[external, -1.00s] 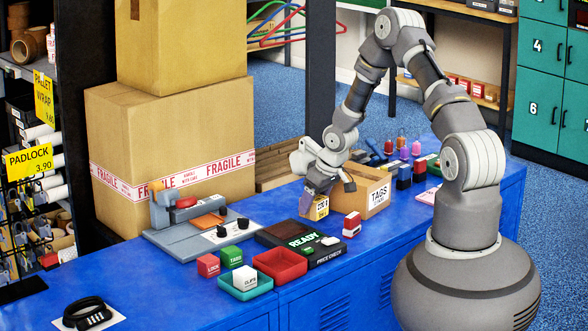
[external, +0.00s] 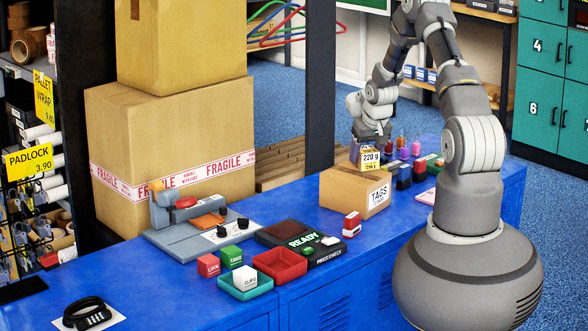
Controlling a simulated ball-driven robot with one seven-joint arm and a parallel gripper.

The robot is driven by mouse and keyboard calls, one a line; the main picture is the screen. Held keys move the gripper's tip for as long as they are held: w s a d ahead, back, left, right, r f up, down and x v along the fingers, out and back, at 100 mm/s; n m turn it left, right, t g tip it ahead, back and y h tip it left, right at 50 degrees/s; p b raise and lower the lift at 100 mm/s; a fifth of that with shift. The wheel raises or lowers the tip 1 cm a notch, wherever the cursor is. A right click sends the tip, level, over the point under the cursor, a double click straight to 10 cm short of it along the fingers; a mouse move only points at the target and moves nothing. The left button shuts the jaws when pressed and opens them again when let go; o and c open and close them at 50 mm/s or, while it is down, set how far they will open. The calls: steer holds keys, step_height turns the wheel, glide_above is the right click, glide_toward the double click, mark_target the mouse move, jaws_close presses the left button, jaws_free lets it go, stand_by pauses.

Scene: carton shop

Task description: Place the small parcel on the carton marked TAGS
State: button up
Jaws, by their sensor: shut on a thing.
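The small parcel (external: 369,161) is a little yellow-tan box with a white label reading 220 g. My gripper (external: 371,143) points down and is shut on it. The carton marked TAGS (external: 342,186) is a brown box on the blue counter, its white label facing front right. The parcel is over the back part of the carton's top. I cannot tell whether its underside touches the top or is slightly above it. My fingertips are partly hidden behind the parcel.
The blue counter (external: 200,300) also bears a black price-check device (external: 300,240), red and teal trays (external: 280,264), and a red-and-white block (external: 352,224) before the carton. Several stamps and bottles (external: 404,174) stand close right of the carton. Big FRAGILE cartons (external: 170,130) stand at left.

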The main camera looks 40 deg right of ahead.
steer(key=w+d, duration=0.1)
steer(key=w, duration=0.1)
steer(key=w+d, duration=0.1)
steer(key=w, duration=0.1)
steer(key=w+b, duration=0.1)
steer(key=w, duration=0.1)
steer(key=shift+d+f, duration=0.35)
steer(key=shift+d, duration=0.05)
step_height(320, 180, down, 4)
steer(key=shift+w+r+b, duration=0.1)
steer(key=shift+r+b, duration=0.05)
steer(key=shift+b, duration=0.7)
steer(key=shift+r, duration=0.15)
steer(key=o, duration=1.2)
